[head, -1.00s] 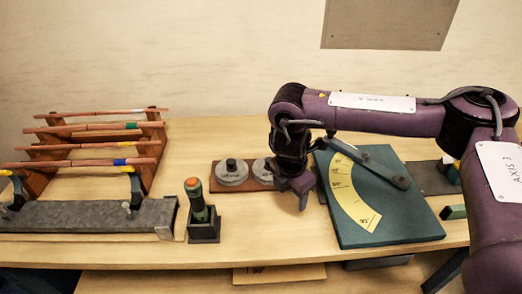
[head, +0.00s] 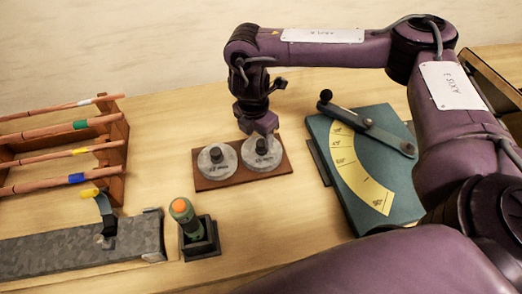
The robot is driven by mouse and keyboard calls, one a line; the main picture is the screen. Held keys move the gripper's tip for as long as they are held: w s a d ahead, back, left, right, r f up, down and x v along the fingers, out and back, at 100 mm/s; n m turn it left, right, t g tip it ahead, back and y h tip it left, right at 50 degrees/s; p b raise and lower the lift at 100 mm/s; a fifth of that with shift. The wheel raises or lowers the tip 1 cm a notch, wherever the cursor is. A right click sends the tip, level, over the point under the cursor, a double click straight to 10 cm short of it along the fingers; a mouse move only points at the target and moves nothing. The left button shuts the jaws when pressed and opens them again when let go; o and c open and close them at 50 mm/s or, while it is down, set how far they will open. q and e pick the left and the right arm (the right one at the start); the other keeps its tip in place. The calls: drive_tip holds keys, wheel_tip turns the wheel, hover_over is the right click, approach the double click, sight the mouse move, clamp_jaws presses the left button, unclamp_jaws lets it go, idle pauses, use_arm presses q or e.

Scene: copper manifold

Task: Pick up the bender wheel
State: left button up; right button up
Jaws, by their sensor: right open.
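Two grey bender wheels with dark knobs sit side by side on a brown wooden board in the head view. The left wheel (head: 217,162) is in plain view. The right wheel (head: 262,158) has my right gripper (head: 258,130) over its far edge, close to its knob. The gripper points down and is open, with nothing seen between its fingers. I cannot tell whether it touches the knob. My left gripper is not in view.
A green bender plate (head: 335,185) with a yellow scale and a lever stands right of the wheels. A torch-like tool with an orange top (head: 180,206) stands in a dark holder in front. A rack of copper pipes (head: 75,150) and a grey clamp rail (head: 75,245) are at left.

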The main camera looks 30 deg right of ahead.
sight(262, 142)
drive_tip(key=f, duration=0.2)
drive_tip(key=d+f, duration=0.1)
drive_tip(key=f, duration=0.1)
drive_tip(key=shift+w+d+f+b, duration=0.15)
drive_tip(key=shift+w+f+b, duration=0.05)
drive_tip(key=shift+f+b, duration=0.15)
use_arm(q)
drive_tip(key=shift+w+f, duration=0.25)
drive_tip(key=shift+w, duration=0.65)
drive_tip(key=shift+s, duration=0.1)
use_arm(e)
drive_tip(key=shift+c, duration=0.4)
drive_tip(key=shift+c, duration=1.3)
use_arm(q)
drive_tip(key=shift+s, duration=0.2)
use_arm(e)
drive_tip(key=shift+r, duration=0.1)
clamp_jaws()
